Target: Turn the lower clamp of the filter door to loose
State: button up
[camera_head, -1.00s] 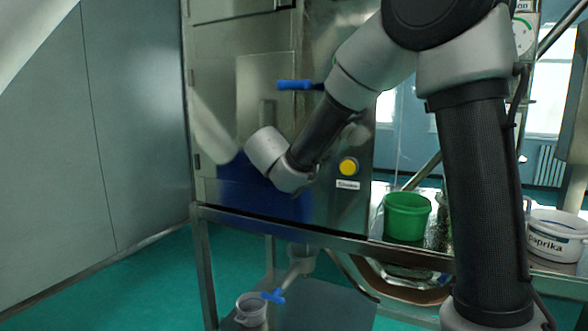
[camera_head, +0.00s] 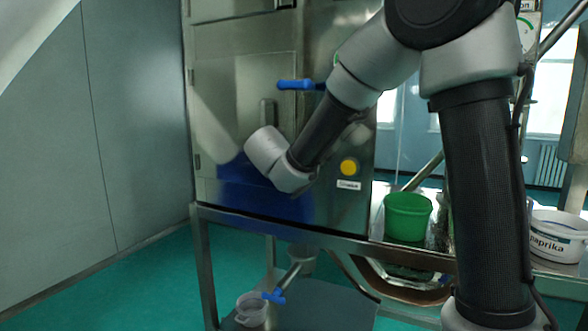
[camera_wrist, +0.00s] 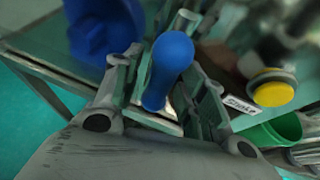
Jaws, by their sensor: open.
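The lower clamp's blue handle (camera_wrist: 168,70) shows large in the wrist view, its rounded end towards the camera. My gripper (camera_wrist: 163,82) is open, with one finger on each side of the handle. Whether a finger touches it I cannot tell. In the head view my wrist covers the gripper and the lower clamp. The upper clamp's blue handle (camera_head: 300,85) lies roughly level, above my wrist. The shiny metal filter door (camera_head: 225,85) is behind my wrist and looks shut.
A yellow button (camera_head: 349,167) with a "Shake" label sits right of my wrist; it is close beside the gripper in the wrist view (camera_wrist: 273,91). A green bucket (camera_head: 407,217) and a white paprika tub (camera_head: 558,235) stand to the right. A blue-handled valve (camera_head: 273,297) is below.

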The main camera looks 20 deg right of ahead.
jog(key=v, duration=1.1)
jog(key=shift+s, duration=0.25)
jog(key=shift+r, duration=0.1)
jog(key=s+d+f+m+g+y, duration=0.2)
jog(key=s+d+f+m+g, duration=0.75)
jog(key=s+d+m, duration=0.65)
jog(key=s+d+m+t+y, duration=0.2)
jog(key=s+d+m+y, duration=0.1)
jog(key=s+m, duration=1)
jog(key=shift+r+m+y, duration=0.15)
jog(key=shift+m+y, duration=0.35)
jog(key=shift+y, duration=0.3)
